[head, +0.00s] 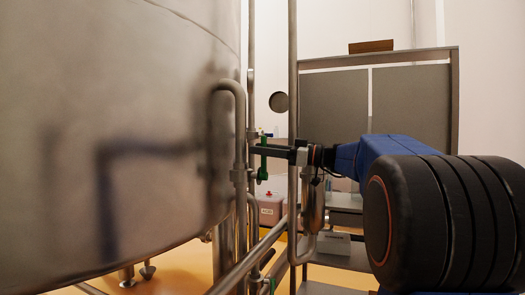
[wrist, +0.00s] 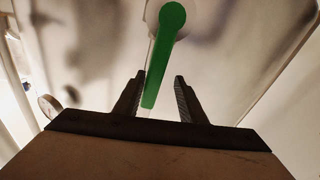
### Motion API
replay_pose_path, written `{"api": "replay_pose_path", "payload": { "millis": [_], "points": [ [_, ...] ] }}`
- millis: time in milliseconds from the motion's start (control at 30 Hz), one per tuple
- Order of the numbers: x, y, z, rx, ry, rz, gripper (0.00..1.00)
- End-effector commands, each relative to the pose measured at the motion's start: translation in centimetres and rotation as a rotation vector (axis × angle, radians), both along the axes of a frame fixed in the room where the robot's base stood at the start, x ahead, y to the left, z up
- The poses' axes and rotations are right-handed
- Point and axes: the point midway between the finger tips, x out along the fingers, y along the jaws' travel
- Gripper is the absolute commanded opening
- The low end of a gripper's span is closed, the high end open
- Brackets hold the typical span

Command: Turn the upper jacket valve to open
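The upper jacket valve's green handle (head: 263,160) stands roughly upright by the pipes beside the vessel in the head view. In the wrist view the green handle (wrist: 162,55) runs from a round end at the top down, slightly tilted, to its free end between my fingers. My gripper (wrist: 160,79) is open, with the handle's lower end nearer the left finger. A gap shows to the right finger; contact on the left cannot be told. In the head view my gripper (head: 258,150) reaches in from the right at the handle. The valve body is mostly hidden.
The large steel vessel (head: 110,120) fills the left. Vertical pipes (head: 292,80) and a slanting pipe (head: 250,262) stand close around my gripper. A lower valve (head: 267,260) sits below. A grey rack (head: 412,100) and a box with a red button (head: 270,210) are behind.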

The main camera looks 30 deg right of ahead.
Motion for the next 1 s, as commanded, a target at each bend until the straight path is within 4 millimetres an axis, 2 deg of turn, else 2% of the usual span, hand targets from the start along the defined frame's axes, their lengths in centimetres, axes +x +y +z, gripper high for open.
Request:
{"api": "replay_pose_path", "payload": {
  "millis": [167, 367, 1000],
  "points": [
    [-0.1, -0.2, 0.0, 0.0, 0.0, -0.001, 0.36],
    [-1.3, -1.5, -0.2, 0.0, 0.0, -0.003, 0.36],
    [-8.3, -8.3, -1.3, 0.001, 0.001, -0.004, 0.36]
  ]
}}
